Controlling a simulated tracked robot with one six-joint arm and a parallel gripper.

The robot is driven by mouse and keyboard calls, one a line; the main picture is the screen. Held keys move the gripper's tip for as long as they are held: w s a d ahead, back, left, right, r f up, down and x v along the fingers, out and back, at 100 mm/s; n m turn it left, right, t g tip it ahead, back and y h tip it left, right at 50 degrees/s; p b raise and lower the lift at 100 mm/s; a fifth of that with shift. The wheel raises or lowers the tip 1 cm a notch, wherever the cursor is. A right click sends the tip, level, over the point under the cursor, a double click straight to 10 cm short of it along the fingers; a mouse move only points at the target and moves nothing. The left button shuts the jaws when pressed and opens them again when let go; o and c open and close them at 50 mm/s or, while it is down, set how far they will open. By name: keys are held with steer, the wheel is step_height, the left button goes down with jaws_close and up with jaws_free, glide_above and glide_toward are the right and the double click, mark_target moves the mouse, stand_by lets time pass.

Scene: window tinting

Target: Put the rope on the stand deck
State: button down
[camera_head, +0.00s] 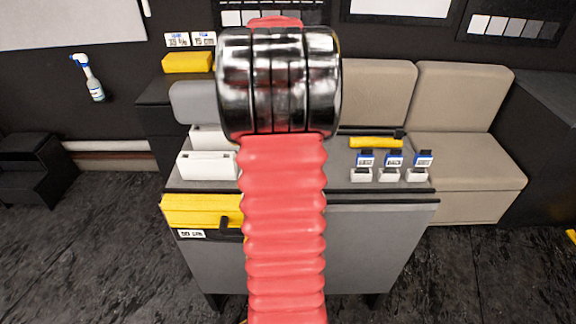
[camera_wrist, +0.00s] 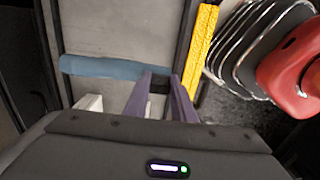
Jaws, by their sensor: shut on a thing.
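My gripper (camera_wrist: 161,78) shows in the wrist view as two purple fingers, close together and shut on a blue-grey length that looks like the rope (camera_wrist: 100,67). The rope runs left from the fingertips across a pale grey surface (camera_wrist: 120,25); I cannot tell whether it touches that surface. Between the fingers is a dark part. In the head view my red and chrome arm hides the gripper and the rope. The stand deck appears to be the grey top (camera_head: 340,178) of the unit in the middle, partly covered by my arm.
On the grey top are white bins (camera_head: 207,165), a yellow bar with a black end (camera_head: 373,142) and small white holders with blue labels (camera_head: 389,175). A yellow front (camera_head: 195,211) is at left. A beige sofa (camera_head: 455,115) stands behind.

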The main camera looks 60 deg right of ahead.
step_height(320, 180, down, 6)
steer(key=shift+r, duration=0.1)
stand_by(0.4)
steer(key=shift+f, duration=1.85)
steer(key=c, duration=1.5)
jaws_free()
steer(key=shift+f, duration=0.1)
